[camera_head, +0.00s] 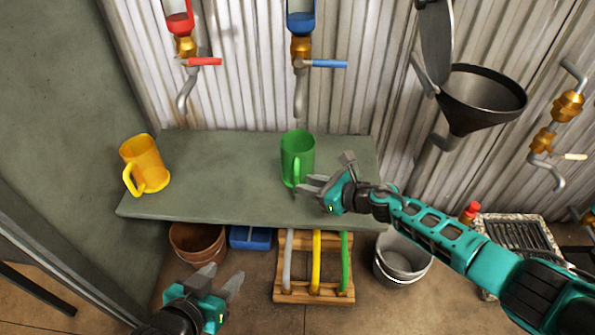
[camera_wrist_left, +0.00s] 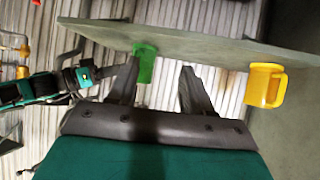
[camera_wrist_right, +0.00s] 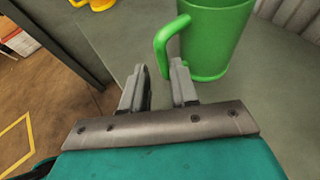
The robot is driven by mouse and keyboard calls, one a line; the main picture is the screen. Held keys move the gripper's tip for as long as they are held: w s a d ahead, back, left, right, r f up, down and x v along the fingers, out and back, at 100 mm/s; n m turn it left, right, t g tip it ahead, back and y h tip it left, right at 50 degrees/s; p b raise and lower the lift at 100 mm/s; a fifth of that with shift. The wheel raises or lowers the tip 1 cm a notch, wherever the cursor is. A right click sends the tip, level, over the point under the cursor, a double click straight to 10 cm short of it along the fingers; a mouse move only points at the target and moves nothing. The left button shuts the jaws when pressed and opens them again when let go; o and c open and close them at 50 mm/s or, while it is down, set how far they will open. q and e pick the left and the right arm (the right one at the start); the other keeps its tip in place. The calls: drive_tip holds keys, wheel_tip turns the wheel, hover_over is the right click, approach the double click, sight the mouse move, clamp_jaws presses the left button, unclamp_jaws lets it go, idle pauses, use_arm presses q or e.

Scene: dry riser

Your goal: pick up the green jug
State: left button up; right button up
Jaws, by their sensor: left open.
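The green jug (camera_head: 298,152) stands upright on the grey-green shelf (camera_head: 225,200), its handle towards me. My right gripper (camera_head: 306,187) is just in front of it, at the handle. In the right wrist view the jug (camera_wrist_right: 217,40) fills the top, and its handle reaches down to the gap between the fingertips (camera_wrist_right: 162,80). The fingers are apart; I cannot tell whether they touch the handle. My left gripper (camera_head: 222,274) is open and empty, low in front of the shelf. The left wrist view also shows the green jug (camera_wrist_left: 145,65) far off.
A yellow jug (camera_head: 147,163) stands at the shelf's left end. Red and blue valves (camera_head: 300,50) with down-spouts hang above the shelf. A black funnel (camera_head: 482,98) is at the right. Below are a brown pot (camera_head: 197,243), a wooden hose crate (camera_head: 314,290) and a grey bucket (camera_head: 402,260).

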sight(294, 191)
drive_tip(key=shift+x, duration=0.75)
drive_tip(key=shift+w+a+f+b, duration=0.2)
drive_tip(key=shift+a+b, duration=0.15)
drive_tip(key=w+a+f+b, duration=0.2)
drive_tip(key=b, duration=0.1)
drive_tip(key=shift+a+f, duration=0.2)
drive_tip(key=shift+f, duration=0.1)
drive_tip(key=shift+w+a+f+b, duration=0.1)
drive_tip(key=shift+w+a+b, duration=0.3)
drive_tip(key=shift+a, duration=0.05)
use_arm(q)
drive_tip(key=shift+w+d+f+h, duration=0.15)
drive_tip(key=shift+d+f+h, duration=0.05)
drive_tip(key=shift+d+f, duration=0.25)
drive_tip(key=shift+w+d+f+h, duration=0.15)
drive_tip(key=shift+d+f+h, duration=0.05)
drive_tip(key=shift+d+f, duration=0.25)
drive_tip(key=shift+a, duration=0.1)
use_arm(e)
clamp_jaws()
